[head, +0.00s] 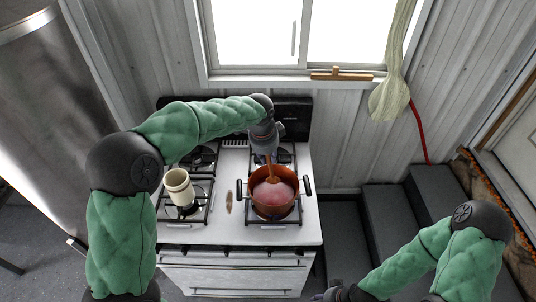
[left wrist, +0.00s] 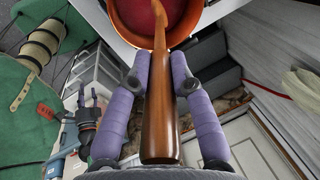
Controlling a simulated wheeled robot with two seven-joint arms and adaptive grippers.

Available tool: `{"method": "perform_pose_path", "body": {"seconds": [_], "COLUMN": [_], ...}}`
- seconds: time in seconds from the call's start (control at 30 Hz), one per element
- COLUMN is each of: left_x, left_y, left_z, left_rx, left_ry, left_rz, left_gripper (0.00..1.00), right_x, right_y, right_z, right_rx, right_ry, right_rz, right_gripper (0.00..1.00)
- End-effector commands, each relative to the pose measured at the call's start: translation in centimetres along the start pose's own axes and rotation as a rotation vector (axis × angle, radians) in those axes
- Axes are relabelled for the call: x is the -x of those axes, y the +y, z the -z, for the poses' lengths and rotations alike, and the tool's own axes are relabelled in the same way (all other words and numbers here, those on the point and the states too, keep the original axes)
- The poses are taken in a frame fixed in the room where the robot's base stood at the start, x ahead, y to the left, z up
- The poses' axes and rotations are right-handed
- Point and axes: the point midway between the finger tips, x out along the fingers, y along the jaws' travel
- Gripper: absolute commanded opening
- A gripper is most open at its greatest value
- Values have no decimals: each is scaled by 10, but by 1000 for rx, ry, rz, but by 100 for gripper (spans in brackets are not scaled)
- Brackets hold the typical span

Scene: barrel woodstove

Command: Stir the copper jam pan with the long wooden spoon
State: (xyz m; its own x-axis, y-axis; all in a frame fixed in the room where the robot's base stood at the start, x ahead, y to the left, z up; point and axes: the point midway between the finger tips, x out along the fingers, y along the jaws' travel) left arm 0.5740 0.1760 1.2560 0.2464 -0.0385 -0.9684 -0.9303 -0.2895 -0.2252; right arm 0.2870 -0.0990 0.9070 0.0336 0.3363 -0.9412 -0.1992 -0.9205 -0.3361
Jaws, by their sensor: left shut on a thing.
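The copper jam pan (head: 260,211) stands on the right front burner of the white stove, with pink-red jam (head: 277,193) in it. It also shows at the top of the left wrist view (left wrist: 198,30). My left gripper (head: 267,148) is above the pan, shut on the handle of the long wooden spoon (head: 270,170). In the left wrist view the spoon handle (left wrist: 161,120) runs between the purple fingers (left wrist: 158,72) and its far end reaches into the pan. The spoon's bowl is hidden in the jam. My right gripper (head: 326,296) barely shows at the bottom edge.
A cream crock (head: 179,188) stands on the left front burner. A small brown object (head: 229,202) lies between the burners. The stove's white top (head: 308,232) is mostly bare at the front right. Grey steps (head: 385,210) lie to the right; a window is behind.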

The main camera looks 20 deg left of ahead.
Motion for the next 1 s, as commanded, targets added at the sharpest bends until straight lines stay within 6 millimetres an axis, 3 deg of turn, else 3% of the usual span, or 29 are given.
{"method": "perform_pose_path", "body": {"seconds": [1.0], "left_x": [-69], "left_y": [16], "left_z": [-8], "left_rx": [1], "left_ry": [0], "left_rz": [-1], "left_gripper": [0], "right_x": [-42], "right_y": [15], "right_z": [2], "right_rx": [0], "right_ry": [0], "right_rz": [0], "right_gripper": [48]}}
